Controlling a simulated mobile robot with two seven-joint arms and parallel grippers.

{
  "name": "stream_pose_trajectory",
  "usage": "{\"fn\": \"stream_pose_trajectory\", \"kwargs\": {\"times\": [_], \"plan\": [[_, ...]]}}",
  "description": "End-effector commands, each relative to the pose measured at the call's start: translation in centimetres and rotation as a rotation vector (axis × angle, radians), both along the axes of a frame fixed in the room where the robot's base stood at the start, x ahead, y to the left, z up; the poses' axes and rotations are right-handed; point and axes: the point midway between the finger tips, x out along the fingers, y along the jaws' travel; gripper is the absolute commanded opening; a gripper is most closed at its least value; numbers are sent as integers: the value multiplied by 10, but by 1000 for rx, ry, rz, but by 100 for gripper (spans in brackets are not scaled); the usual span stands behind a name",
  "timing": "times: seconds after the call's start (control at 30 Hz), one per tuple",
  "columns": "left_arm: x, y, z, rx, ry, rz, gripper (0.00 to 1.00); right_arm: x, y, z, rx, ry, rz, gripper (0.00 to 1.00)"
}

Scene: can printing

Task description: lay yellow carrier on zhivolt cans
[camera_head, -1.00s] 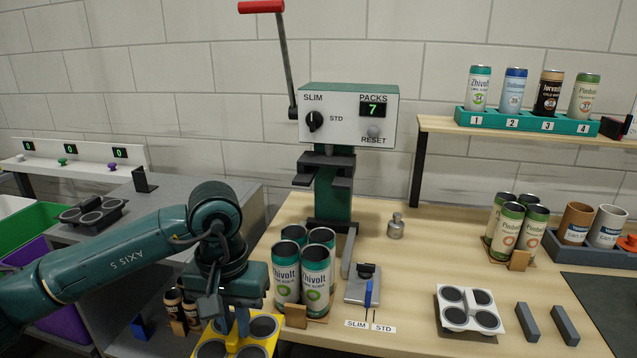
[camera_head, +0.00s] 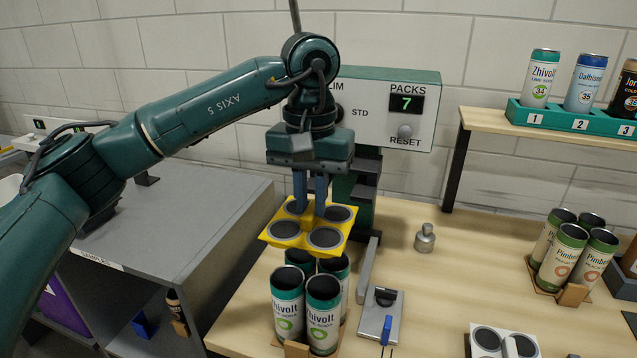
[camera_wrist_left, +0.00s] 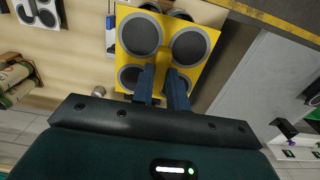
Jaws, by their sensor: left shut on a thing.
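My left gripper (camera_head: 311,200) is shut on the middle of the yellow carrier (camera_head: 280,231), which has dark round pads. It holds the carrier above the Zhivolt cans (camera_head: 288,305), close over their rear part. The cans are upright, open-topped, green and white, and grouped on a wooden base (camera_head: 297,349). The carrier hides part of the rear cans. In the left wrist view the carrier (camera_wrist_left: 165,12) lies between the blue fingers (camera_wrist_left: 162,85); the cans below it are mostly hidden. My right gripper is not in view.
The green press (camera_head: 365,170) stands just behind the cans. A small metal clamp device (camera_head: 379,318) sits to their right, with a metal weight (camera_head: 425,238) beyond. Pimbelt cans (camera_head: 566,250) and a white carrier (camera_head: 478,352) are further right. A grey cabinet (camera_head: 190,215) is at left.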

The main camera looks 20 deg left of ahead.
Motion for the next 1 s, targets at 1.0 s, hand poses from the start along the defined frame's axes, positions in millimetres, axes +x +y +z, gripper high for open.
{"fn": "stream_pose_trajectory", "kwargs": {"times": [1.0], "plan": [[-1, 0, -48, 0, 0, 0, 0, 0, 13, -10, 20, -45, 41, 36]]}}
